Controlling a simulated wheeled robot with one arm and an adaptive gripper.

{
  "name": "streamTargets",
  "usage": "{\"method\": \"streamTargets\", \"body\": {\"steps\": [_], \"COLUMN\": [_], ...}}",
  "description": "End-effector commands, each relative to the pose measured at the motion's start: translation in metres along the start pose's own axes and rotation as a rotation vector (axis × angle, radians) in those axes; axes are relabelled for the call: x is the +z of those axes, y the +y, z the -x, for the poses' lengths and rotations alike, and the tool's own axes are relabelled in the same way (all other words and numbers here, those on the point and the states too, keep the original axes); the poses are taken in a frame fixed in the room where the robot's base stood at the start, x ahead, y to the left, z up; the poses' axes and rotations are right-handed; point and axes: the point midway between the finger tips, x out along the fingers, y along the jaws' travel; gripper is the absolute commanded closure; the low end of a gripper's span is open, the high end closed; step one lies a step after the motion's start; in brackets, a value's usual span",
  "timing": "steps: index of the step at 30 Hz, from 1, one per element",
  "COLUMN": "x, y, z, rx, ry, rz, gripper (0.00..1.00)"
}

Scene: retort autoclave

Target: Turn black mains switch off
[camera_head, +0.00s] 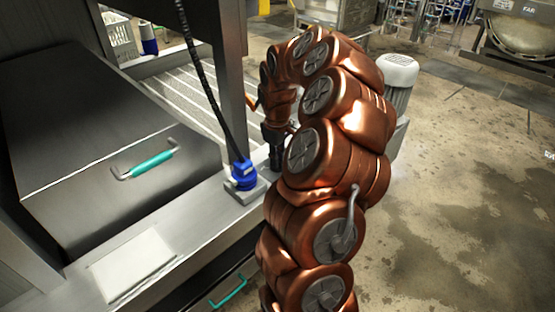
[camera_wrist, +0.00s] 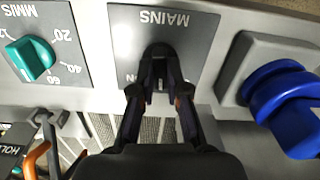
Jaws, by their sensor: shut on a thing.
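The grey MAINS plate (camera_wrist: 194,42) is upside down at the top middle of the wrist view. The black mains switch (camera_wrist: 157,50) sits on it, mostly covered by the fingertips. My gripper (camera_wrist: 160,82) is shut on the switch, with one finger on each side of it. Some lettering on the plate beside the switch is hidden, so the switch's setting cannot be read. In the head view my gripper (camera_head: 274,150) points down beside the machine's ledge, and the switch is hidden there.
A teal timer knob (camera_wrist: 31,58) is left of the plate in the wrist view; a blue plug (camera_wrist: 284,100) is on its right. The plug's black cable (camera_head: 206,85) rises in the head view. An orange handle (camera_wrist: 36,160) is at lower left. Open floor (camera_head: 450,210) lies right.

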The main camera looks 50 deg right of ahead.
Motion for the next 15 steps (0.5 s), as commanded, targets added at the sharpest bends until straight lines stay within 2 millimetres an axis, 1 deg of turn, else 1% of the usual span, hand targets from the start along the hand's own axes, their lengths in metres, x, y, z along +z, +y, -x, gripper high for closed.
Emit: {"method": "streamTargets", "body": {"steps": [9,15], "x": [-0.0004,-0.0004], "y": [0.0005,0.0004], "z": [0.0008,0.0010], "rx": [0.002,0.002], "ry": [0.002,0.001], "rz": [0.296,0.455], "gripper": [1.00,1.00]}}
